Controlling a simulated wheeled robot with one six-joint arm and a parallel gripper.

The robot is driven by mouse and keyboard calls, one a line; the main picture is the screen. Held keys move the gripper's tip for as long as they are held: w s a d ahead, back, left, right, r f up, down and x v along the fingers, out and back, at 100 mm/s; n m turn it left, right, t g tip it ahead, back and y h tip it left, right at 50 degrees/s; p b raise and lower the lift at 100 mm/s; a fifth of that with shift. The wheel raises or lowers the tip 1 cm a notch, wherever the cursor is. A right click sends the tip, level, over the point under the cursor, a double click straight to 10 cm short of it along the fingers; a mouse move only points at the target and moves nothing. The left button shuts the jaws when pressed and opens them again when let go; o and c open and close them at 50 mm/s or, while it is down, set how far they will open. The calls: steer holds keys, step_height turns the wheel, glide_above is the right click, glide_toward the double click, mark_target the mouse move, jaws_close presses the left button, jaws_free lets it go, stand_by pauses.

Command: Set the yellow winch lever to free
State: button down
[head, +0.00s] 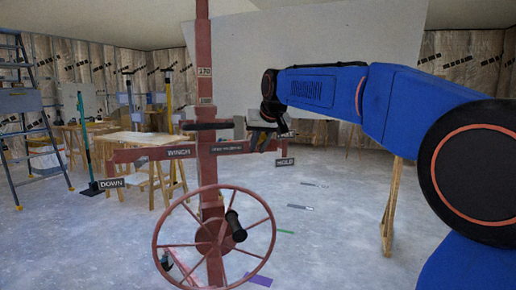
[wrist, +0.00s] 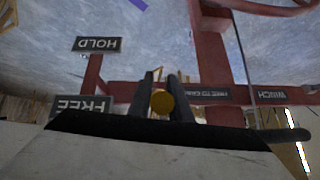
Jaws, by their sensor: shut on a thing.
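The yellow winch lever (wrist: 162,103) shows in the wrist view only as a round yellow end between my fingers; the rest of it is hidden. My gripper (wrist: 163,92) is shut on it, one dark finger on each side. In the head view my gripper (head: 262,136) is at the red crossbar, right of the post, and the lever cannot be made out. The HOLD sign (wrist: 98,45) and the FREE sign (wrist: 82,106) appear upside down in the wrist view. The yellow end is about level with FREE there, to its right. The HOLD sign also shows in the head view (head: 285,162).
The red lift post (head: 204,60) stands centrally, with a large spoked wheel (head: 160,262) and its black handle (head: 236,226) low in front. A pale panel (head: 330,40) is behind. A ladder (head: 25,110) and wooden tables (head: 135,138) are at left. The right floor is mostly open.

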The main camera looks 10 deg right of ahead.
steer(key=shift+r, duration=0.1)
steer(key=c, duration=1.6)
jaws_free()
steer(key=shift+c, duration=0.2)
steer(key=v, duration=1.7)
steer(key=shift+d, duration=0.1)
steer(key=s+d+f+g, duration=0.1)
steer(key=s+d+f, duration=0.1)
steer(key=s+f, duration=0.9)
steer(key=s+d+f+g, duration=0.1)
steer(key=s+d+f, duration=0.1)
steer(key=s+f, duration=0.9)
steer(key=s+d+f+g+h, duration=0.1)
steer(key=s+d+f, duration=0.1)
steer(key=s+f, duration=0.9)
step_height(320, 180, down, 10)
steer(key=shift+r, duration=0.1)
